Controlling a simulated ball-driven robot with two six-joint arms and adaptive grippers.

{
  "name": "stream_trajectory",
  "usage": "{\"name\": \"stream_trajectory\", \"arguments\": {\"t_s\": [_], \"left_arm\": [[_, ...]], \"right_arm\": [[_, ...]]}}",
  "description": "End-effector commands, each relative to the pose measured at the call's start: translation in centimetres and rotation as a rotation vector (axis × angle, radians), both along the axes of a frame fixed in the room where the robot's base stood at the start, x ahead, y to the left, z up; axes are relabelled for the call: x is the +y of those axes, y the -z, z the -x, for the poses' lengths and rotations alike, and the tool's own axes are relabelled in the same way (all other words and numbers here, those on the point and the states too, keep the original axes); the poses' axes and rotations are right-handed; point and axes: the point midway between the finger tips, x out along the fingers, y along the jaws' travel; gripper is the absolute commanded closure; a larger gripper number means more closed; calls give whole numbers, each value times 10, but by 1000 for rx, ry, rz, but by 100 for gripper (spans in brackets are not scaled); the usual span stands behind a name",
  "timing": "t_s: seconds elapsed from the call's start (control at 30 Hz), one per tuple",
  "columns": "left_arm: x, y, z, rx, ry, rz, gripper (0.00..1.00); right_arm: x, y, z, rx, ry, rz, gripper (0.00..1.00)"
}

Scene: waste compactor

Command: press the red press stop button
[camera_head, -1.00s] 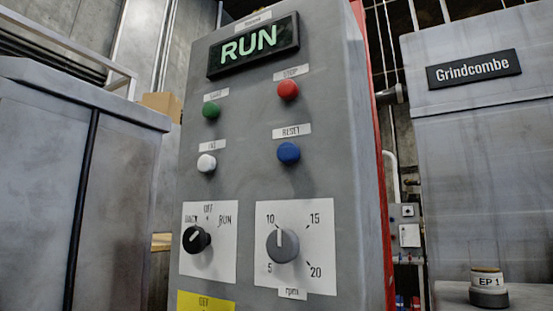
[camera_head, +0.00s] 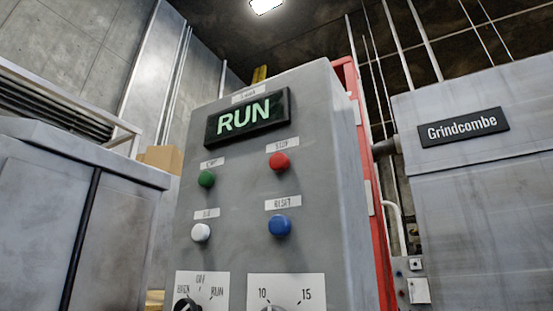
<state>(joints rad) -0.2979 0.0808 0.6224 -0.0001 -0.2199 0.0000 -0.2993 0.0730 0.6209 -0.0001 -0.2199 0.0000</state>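The red stop button (camera_head: 279,161) is on the upper right of the grey control panel (camera_head: 240,190), under a white label reading STOP (camera_head: 283,147). A green button (camera_head: 207,180) is to its left, a blue button (camera_head: 280,225) below it under a RESET label, and a white button (camera_head: 201,232) at lower left. The display (camera_head: 248,118) above them is lit green and reads RUN. Neither of my grippers shows in the head view, and nothing covers the red button.
A black selector knob (camera_head: 186,305) and a numbered dial plate (camera_head: 284,290) are at the bottom edge, partly cut off. A grey cabinet (camera_head: 60,210) stands at left. A grey Grindcombe machine (camera_head: 480,200) stands at right. A red frame (camera_head: 370,190) runs behind the panel.

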Motion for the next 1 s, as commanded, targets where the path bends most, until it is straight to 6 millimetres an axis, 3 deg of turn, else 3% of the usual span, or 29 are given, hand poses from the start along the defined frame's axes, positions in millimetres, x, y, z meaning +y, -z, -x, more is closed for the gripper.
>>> {"name": "stream_trajectory", "arguments": {"t_s": [0.07, 0.37, 1.0], "left_arm": [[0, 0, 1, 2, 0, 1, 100], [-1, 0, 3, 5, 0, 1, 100], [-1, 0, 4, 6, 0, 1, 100]], "right_arm": [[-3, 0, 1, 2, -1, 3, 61], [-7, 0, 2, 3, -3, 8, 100], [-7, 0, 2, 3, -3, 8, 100]]}}
